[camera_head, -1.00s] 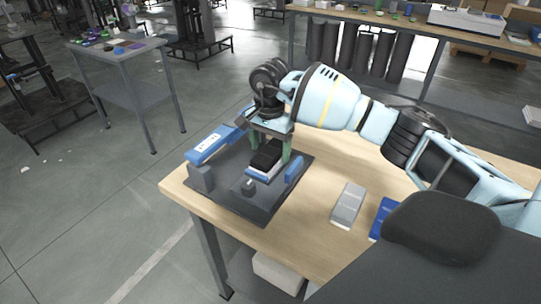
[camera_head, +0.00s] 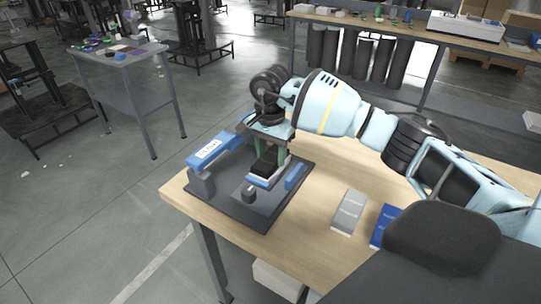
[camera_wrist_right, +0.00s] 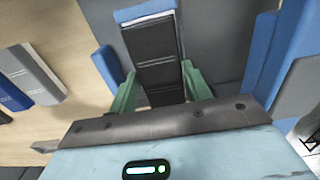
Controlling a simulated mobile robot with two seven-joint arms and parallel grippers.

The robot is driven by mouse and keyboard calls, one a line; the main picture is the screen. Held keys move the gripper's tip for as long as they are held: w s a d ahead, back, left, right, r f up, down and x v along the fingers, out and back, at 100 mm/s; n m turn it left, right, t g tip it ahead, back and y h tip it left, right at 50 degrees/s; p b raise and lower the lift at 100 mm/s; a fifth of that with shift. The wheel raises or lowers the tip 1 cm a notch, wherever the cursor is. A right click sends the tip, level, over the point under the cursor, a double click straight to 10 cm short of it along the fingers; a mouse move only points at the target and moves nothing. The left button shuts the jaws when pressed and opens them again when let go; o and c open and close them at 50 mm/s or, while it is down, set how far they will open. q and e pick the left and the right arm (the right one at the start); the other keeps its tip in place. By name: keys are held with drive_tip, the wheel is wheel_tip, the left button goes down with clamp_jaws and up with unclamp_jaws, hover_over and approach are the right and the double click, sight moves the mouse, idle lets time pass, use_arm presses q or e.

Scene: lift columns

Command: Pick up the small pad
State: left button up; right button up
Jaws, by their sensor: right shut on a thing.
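The small pad (camera_head: 265,168) is a dark block with a white and blue edge at its near end. It is over the dark grey fixture plate (camera_head: 256,212) on the wooden table. My right gripper (camera_head: 270,158) points down from above, with its green fingers shut on the pad's sides. In the right wrist view the pad (camera_wrist_right: 152,55) runs lengthwise between the green fingers (camera_wrist_right: 163,88). Whether it is lifted off its seat cannot be told. My left gripper is not in view.
A blue clamp arm (camera_head: 212,150) stands left of the pad and a small blue block (camera_head: 294,176) right of it. A grey box (camera_head: 348,212) and a blue box (camera_head: 384,226) lie further right. Bare wood lies between the fixture and the boxes.

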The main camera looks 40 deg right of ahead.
sight(270, 157)
wheel_tip(270, 157, up, 4)
drive_tip(key=shift+f, duration=0.25)
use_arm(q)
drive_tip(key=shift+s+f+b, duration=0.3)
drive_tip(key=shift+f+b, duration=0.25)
use_arm(e)
drive_tip(key=s+a+r, duration=0.1)
drive_tip(key=s+a, duration=0.8)
drive_tip(key=s, duration=0.4)
drive_tip(key=shift+a+r, duration=0.3)
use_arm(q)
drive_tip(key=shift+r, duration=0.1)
use_arm(e)
drive_tip(key=shift+r, duration=0.15)
